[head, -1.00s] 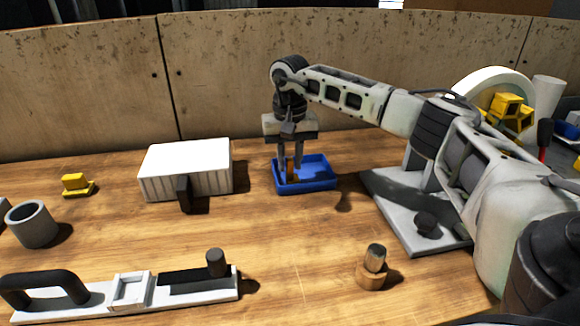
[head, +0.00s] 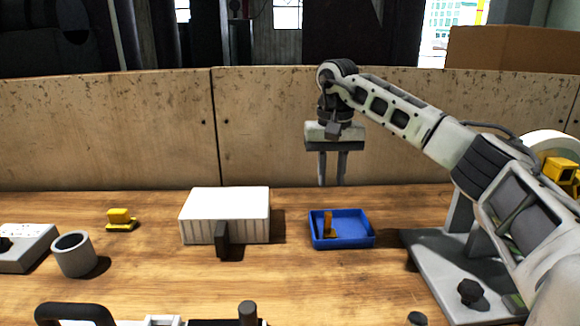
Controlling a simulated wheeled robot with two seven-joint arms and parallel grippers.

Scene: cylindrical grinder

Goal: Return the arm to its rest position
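My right arm comes in from the right, and its gripper (head: 332,182) hangs pointing down above and slightly behind the blue tray (head: 362,241). The two fingers are apart with nothing between them. An orange-yellow piece (head: 328,226) stands in the left part of the blue tray, clear of the fingers. My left gripper does not show.
A white ribbed box (head: 228,202) with a dark handle stands left of the tray. A grey cup (head: 73,255) and a small yellow block (head: 120,219) are farther left. A grey-based fixture (head: 440,275) stands right, near my arm. A wooden panel (head: 270,125) closes the back.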

